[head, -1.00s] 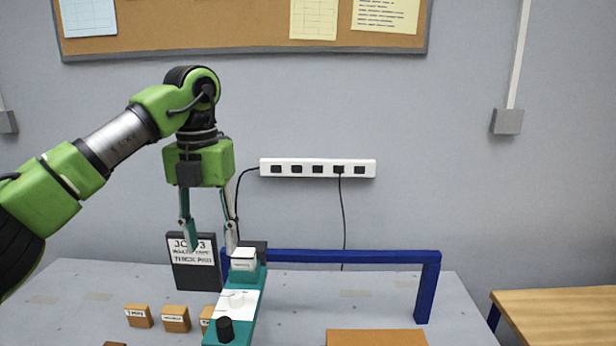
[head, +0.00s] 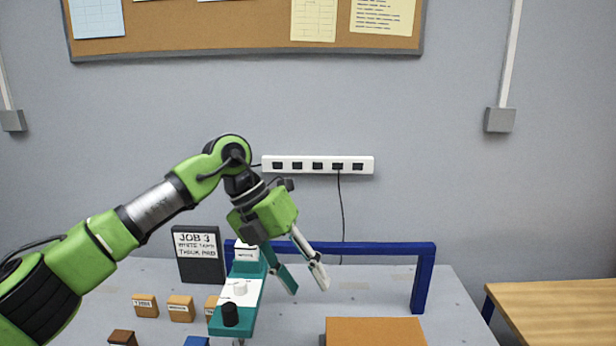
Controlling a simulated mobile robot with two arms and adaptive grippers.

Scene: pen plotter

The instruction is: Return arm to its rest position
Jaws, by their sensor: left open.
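My left arm comes in from the left in the head view. Its gripper (head: 309,284) is open and empty, with its fingers tilted down to the right. The fingertips show just right of the teal and white plotter unit (head: 248,290), in front of the blue frame (head: 385,248). A white labelled block and a black knob sit on the plotter unit. I cannot tell whether the fingers touch anything. My right gripper is not in view.
A black job sign (head: 200,268) stands at the back left. Small labelled wooden blocks (head: 181,308) stand left of the plotter. An orange-brown box (head: 375,332) is at the front. A wooden table (head: 555,305) is at right. A power strip (head: 318,165) is on the wall.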

